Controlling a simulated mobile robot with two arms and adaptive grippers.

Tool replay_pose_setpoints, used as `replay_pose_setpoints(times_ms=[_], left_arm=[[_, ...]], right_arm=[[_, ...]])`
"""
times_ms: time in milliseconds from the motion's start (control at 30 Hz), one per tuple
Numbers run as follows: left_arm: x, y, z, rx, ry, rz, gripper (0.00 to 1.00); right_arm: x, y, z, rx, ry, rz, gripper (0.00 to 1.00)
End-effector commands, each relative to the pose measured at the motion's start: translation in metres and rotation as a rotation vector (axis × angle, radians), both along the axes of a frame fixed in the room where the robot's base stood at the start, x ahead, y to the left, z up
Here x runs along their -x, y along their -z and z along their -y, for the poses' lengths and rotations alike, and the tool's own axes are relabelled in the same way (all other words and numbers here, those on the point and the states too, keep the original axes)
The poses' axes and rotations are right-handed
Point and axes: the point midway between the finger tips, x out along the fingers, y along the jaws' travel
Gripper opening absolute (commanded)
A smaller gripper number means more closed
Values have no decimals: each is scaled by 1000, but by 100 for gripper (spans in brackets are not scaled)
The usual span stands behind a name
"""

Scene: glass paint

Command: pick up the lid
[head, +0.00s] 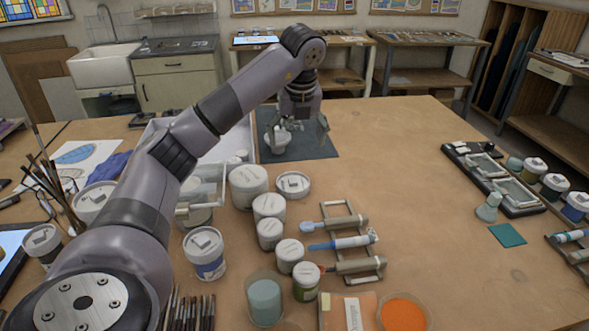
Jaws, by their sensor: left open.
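My left arm reaches from the lower left over the table. Its left gripper (296,127) points down above a dark mat (315,150) at the middle back of the table, with its fingers apart. A small pale round item (277,142) sits on the mat just left of and below the fingers. It may be a lid or a lidded pot; I cannot tell which, and the gripper partly hides it. I cannot make out anything held. Several white jars with pale lids stand nearer, such as a wide one (248,184). My right gripper is out of view.
A rack of paint tubes (345,243) lies right of the jars. A glass of bluish liquid (265,300) and an orange dish (403,314) stand at the front. Brushes in a pot are at left. A black tray (500,180) lies at right. The table's right centre is clear.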

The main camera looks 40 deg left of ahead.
Motion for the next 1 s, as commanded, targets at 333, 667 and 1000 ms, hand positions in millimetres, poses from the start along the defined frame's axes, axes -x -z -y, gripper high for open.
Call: replay_pose_setpoints(times_ms=[333, 667, 1000], left_arm=[[-7, 48, -9, 2, 0, -7, 83], [-18, 106, -23, 1, -1, -3, 83], [-21, 134, -29, 1, 0, -5, 83]], right_arm=[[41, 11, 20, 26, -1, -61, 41], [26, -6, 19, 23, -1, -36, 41], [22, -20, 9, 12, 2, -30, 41]])
